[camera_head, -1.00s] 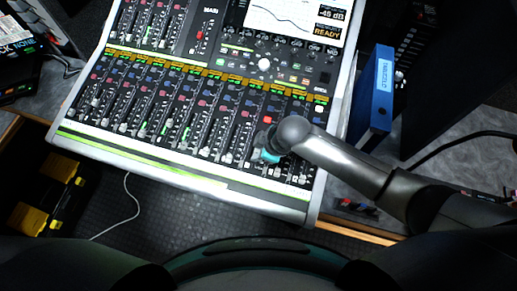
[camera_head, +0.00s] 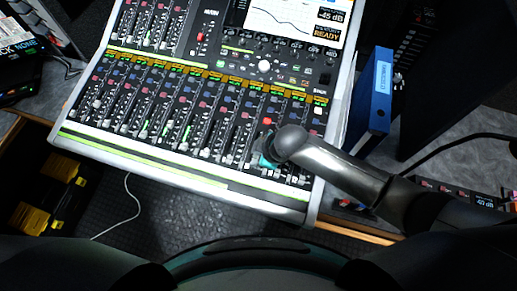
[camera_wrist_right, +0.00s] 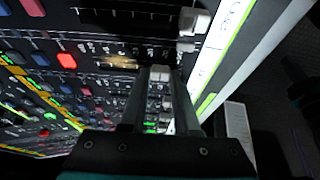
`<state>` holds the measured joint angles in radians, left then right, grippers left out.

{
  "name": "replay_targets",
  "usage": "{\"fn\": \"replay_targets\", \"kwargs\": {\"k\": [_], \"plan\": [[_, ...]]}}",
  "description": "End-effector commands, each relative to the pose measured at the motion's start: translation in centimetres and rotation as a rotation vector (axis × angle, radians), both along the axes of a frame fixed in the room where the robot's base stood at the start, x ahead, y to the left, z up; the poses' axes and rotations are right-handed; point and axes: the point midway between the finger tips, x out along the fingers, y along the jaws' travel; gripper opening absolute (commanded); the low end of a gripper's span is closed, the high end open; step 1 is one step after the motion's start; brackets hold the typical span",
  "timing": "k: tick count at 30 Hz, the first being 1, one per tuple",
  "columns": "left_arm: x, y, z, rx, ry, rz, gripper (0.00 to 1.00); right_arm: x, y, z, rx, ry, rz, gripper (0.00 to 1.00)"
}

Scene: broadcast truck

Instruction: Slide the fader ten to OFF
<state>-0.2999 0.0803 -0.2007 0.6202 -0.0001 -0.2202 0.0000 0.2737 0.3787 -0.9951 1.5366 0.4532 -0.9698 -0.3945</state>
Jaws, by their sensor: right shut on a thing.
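The mixing console (camera_head: 165,165) fills the upper middle of the head view, with rows of long-travel faders along its front. My right gripper (camera_head: 262,162) is over the lower right fader bank, largely hidden behind its own wrist. In the right wrist view my right gripper (camera_wrist_right: 160,78) has its two dark fingers close around a small pale fader cap (camera_wrist_right: 160,73). Other white fader caps (camera_wrist_right: 192,22) stand near the console's front edge. The number of the held fader is not readable. My left gripper is not in view.
The console screen (camera_head: 295,20) shows a curve, a dB reading and READY. A blue binder (camera_head: 372,95) stands right of the console. Yellow-and-black cases (camera_head: 45,195) lie on the floor at left. Neighbouring faders and buttons sit close around the right gripper.

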Motion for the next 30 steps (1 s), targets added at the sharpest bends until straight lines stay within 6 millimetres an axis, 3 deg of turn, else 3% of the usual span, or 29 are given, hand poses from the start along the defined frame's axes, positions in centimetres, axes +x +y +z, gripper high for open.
{"fn": "replay_targets", "kwargs": {"k": [1, 4, 14, 15, 23, 30], "plan": [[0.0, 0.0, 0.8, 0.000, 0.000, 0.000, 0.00, -1.3, 0.3, -0.1, 0.000, 0.013, 0.003, 0.00], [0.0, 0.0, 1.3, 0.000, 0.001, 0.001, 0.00, -2.3, 0.6, -0.3, 0.000, 0.014, 0.003, 0.00], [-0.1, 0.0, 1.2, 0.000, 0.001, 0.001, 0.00, -2.8, 0.9, -0.5, 0.002, 0.016, 0.004, 0.00], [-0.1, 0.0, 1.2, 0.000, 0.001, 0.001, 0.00, -2.9, 0.9, -0.6, 0.003, 0.016, 0.004, 0.31], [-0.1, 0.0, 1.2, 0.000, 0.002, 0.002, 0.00, -2.8, 0.9, -0.5, 0.002, 0.013, 0.004, 0.60], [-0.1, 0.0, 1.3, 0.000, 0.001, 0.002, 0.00, -2.5, 0.8, -0.4, 0.001, 0.009, 0.002, 0.60]]}}
